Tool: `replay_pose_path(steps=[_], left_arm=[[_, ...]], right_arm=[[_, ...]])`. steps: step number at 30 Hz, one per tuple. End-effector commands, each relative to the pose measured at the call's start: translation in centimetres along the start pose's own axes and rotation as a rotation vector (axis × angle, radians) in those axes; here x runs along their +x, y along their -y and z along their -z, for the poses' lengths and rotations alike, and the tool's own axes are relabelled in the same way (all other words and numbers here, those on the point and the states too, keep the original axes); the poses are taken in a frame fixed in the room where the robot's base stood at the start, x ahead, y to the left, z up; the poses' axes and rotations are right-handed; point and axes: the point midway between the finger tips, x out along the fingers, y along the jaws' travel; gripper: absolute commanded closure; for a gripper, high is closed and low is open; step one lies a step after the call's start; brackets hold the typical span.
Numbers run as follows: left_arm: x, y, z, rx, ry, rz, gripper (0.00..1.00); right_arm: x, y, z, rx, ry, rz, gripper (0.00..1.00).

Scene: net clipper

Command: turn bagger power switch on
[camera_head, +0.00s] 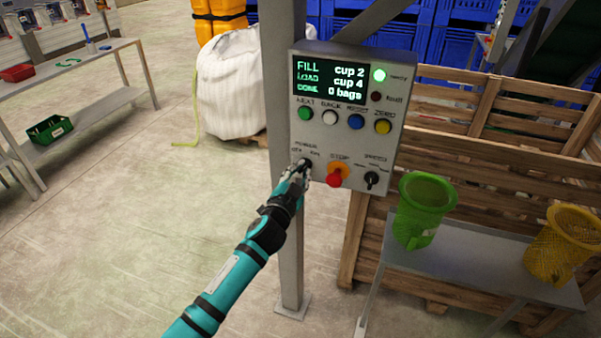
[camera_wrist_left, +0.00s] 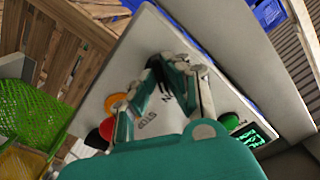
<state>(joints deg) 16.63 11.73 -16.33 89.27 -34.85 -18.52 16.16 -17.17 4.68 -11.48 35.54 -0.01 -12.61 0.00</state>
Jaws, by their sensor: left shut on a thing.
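The bagger control box (camera_head: 344,130) is a grey panel on a post, with its display lit. The power switch (camera_head: 307,163) is a small dark knob at the panel's lower left, mostly hidden by my left gripper (camera_head: 301,169). That gripper is shut on the switch, its fingers on either side of it. In the left wrist view, my left gripper (camera_wrist_left: 160,82) reaches the panel face (camera_wrist_left: 130,62) and the knob itself is hard to make out. The knob's exact angle cannot be told. My right gripper is not in view.
A red stop button (camera_head: 335,178) and a dark speed knob (camera_head: 371,179) are just right of the switch. Coloured buttons lie above. A green light (camera_head: 379,75) is lit. Green (camera_head: 423,208) and yellow (camera_head: 562,243) net tubes stand on a table at right.

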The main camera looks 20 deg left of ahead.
Motion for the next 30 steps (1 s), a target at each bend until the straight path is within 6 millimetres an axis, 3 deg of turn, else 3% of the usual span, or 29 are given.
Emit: replay_pose_path(steps=[12,29,30], left_arm=[[-0.01,-0.03,-0.04,0.196,0.001,-0.001,1.00],[-0.02,-0.05,-0.07,0.227,0.001,-0.001,1.00],[-0.02,-0.05,-0.07,0.227,0.001,-0.001,0.86]], right_arm=[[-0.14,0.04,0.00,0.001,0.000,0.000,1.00],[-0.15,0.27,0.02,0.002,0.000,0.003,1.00],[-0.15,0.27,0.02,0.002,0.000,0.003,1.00]])
